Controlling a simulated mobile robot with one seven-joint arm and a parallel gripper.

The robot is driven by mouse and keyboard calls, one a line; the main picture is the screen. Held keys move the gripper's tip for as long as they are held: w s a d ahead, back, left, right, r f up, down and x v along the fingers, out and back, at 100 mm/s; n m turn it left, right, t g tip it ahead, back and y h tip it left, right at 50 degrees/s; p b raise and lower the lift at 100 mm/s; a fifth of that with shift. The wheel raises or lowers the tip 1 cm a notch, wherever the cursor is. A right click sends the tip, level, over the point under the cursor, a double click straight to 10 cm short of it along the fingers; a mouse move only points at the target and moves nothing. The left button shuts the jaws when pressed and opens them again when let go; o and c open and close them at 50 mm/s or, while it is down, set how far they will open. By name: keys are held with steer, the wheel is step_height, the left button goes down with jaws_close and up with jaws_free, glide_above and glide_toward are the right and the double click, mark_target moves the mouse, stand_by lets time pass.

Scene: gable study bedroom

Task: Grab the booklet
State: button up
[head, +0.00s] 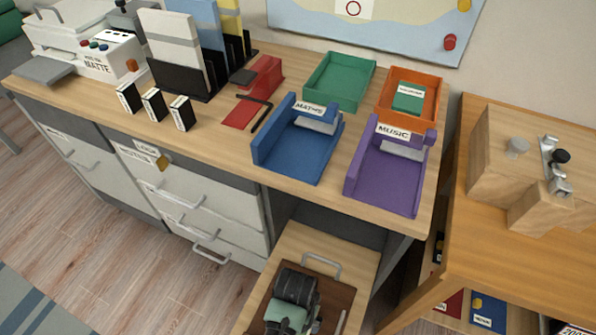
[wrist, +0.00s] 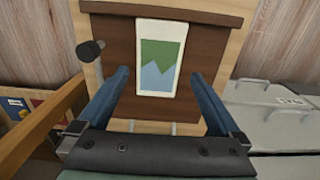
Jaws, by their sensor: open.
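A white booklet (wrist: 156,58) with a green and blue picture lies on a dark brown board (wrist: 108,48) in the wrist view. The board rests on a pale wooden pull-out surface (head: 262,290) below the desk. My gripper (wrist: 158,74) is open and empty, with its blue fingers on either side of the booklet's lower part in the picture. Whether they touch anything, I cannot tell. In the head view my gripper (head: 291,300) is above the board and hides the booklet there. A green, labelled flat item (head: 409,98) lies in an orange tray (head: 437,84).
The desk above holds a blue tray (head: 296,160), a purple tray (head: 385,186) and a green tray (head: 340,80). A metal handle (head: 322,262) stands at the pull-out surface's far end. A black knob (wrist: 90,50) rises beside the board. A wooden table (head: 520,240) is at right.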

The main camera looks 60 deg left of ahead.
steer(key=f+b, duration=0.1)
steer(key=f, duration=0.2)
steer(key=f+b, duration=0.1)
steer(key=f, duration=0.1)
steer(key=shift+w+f+b, duration=0.35)
steer(key=shift+r, duration=0.1)
steer(key=c, duration=1.1)
